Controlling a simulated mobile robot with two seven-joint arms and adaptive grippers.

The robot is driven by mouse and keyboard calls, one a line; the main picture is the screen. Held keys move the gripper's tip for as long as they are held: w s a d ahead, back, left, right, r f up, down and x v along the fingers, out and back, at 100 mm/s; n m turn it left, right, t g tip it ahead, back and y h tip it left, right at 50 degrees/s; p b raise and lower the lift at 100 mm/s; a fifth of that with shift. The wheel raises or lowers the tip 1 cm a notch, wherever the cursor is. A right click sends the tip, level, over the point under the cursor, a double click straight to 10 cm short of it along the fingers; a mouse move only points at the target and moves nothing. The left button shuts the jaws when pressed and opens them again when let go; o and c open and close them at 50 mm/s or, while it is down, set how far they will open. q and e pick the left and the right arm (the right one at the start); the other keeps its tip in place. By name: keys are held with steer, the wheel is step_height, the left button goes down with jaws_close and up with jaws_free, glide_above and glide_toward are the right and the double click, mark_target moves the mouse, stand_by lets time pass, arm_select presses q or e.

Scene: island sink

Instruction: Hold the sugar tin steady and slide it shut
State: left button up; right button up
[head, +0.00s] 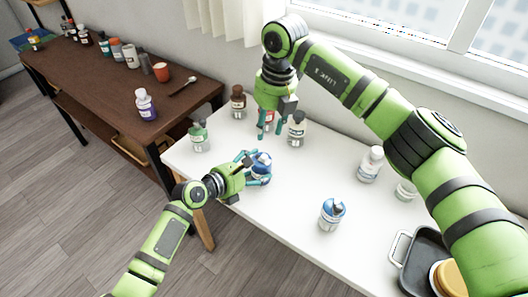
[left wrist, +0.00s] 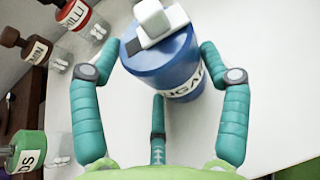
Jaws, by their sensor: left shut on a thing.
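The sugar tin (head: 261,166) is blue with a white label, upright on the white table near its left front edge. In the left wrist view the sugar tin (left wrist: 170,68) shows part of its name and a white sliding lid (left wrist: 158,20) with a raised block. A dark patch shows beside the lid; I cannot tell how far it is open. My left gripper (head: 258,168) is closed around the tin's side, and its fingers (left wrist: 163,75) flank it in the left wrist view. My right gripper (head: 270,133) points down behind the tin, fingers apart, near a red chilli tin.
The chilli tin (left wrist: 75,15), a brown tin (head: 238,103), a dark-topped jar (head: 297,130) and a green tin (head: 199,138) stand close around. Another blue-topped tin (head: 331,215) and a white bottle (head: 370,165) stand to the right. The table's middle is clear.

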mark_target(264, 156)
steer(key=f+m, duration=0.2)
steer(key=f, duration=0.1)
steer(key=f+m, duration=0.2)
steer(key=f, duration=0.2)
steer(key=f+m+h, duration=0.1)
steer(key=f+m, duration=0.1)
steer(key=f, duration=0.1)
steer(key=shift+w+a+f, duration=0.2)
steer(key=shift+w+a, duration=0.1)
steer(key=shift+a, duration=0.1)
